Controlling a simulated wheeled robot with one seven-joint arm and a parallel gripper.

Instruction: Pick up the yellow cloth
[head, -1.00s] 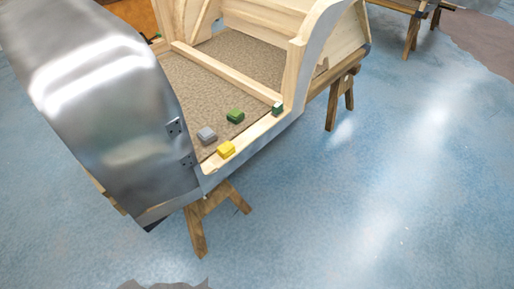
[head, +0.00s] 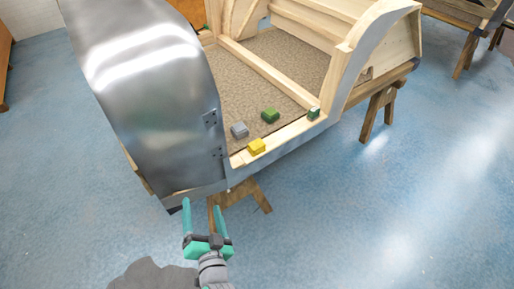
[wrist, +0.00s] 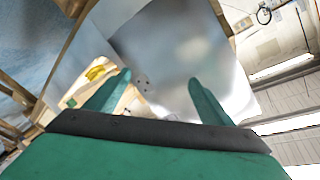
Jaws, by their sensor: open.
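The yellow cloth (head: 257,146) is a small folded block lying on the wooden sill at the near edge of the bodyframe. It also shows in the wrist view (wrist: 97,72), left of my fingers. My gripper (head: 204,207) has teal fingers. It is open and empty, in front of the bodyframe, below and to the left of the cloth in the head view and apart from it. In the wrist view the fingers (wrist: 160,90) stand apart with the metal door behind them.
A grey cloth (head: 240,129) and a green cloth (head: 270,114) lie on the brown floor of the bodyframe. A dark green item (head: 314,113) sits on the sill to the right. The shiny metal door (head: 150,90) stands left of the cloth. A wooden trestle (head: 245,197) supports the frame.

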